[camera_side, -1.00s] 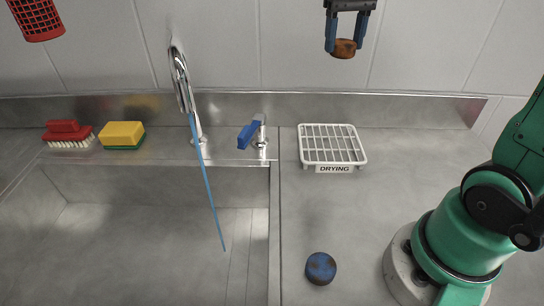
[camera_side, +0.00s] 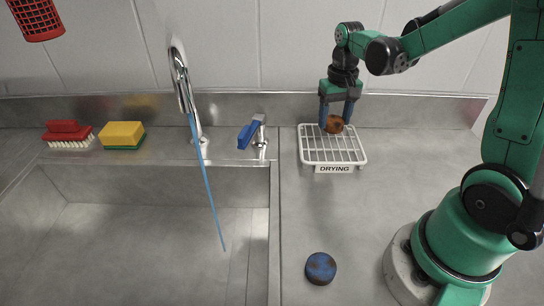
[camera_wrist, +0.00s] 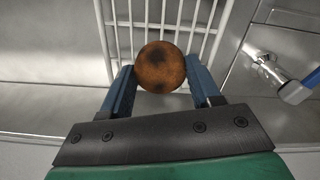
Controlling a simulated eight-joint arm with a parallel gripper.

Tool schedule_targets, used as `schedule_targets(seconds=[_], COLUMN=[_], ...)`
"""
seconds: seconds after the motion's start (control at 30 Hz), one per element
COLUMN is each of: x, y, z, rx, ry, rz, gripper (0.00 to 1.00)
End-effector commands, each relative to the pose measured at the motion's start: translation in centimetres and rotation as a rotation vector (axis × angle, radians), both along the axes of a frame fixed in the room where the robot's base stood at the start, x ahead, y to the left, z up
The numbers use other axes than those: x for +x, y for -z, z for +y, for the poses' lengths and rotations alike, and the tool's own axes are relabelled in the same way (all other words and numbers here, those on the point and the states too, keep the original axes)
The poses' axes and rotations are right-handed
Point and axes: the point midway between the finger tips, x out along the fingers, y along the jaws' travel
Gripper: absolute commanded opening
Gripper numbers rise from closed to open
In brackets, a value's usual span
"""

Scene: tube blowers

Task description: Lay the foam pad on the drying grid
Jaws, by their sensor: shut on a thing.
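An orange-brown round foam pad with dark stains (camera_side: 334,125) is between the fingers of my gripper (camera_side: 336,118). My gripper points down and is shut on the pad's sides. The drying grid (camera_side: 334,161), a white wire rack with a "DRYING" label, lies flat on the counter. The pad is over the grid's back part; I cannot tell whether it touches the bars. In the wrist view the pad (camera_wrist: 160,66) sits between the blue fingers, with the bars of the grid (camera_wrist: 201,22) behind it. A blue round pad with brown stains (camera_side: 320,268) lies on the front counter.
The tap (camera_side: 183,85) runs a blue stream into the sink (camera_side: 130,240) on the left. A blue-handled valve (camera_side: 250,133) stands left of the grid. A red brush (camera_side: 67,133) and yellow-green sponge (camera_side: 122,135) sit at the back left. The counter right of the grid is clear.

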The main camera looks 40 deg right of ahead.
Motion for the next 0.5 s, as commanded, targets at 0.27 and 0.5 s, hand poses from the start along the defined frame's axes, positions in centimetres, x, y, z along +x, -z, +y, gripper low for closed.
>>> schedule_targets(seconds=[0.27, 0.5], x=[0.0, 0.0], y=[3.1, 3.3], z=[0.0, 0.0], rx=[0.0, 0.0], ry=[0.0, 0.0], rz=[0.0, 0.0], gripper=[0.08, 0.08])
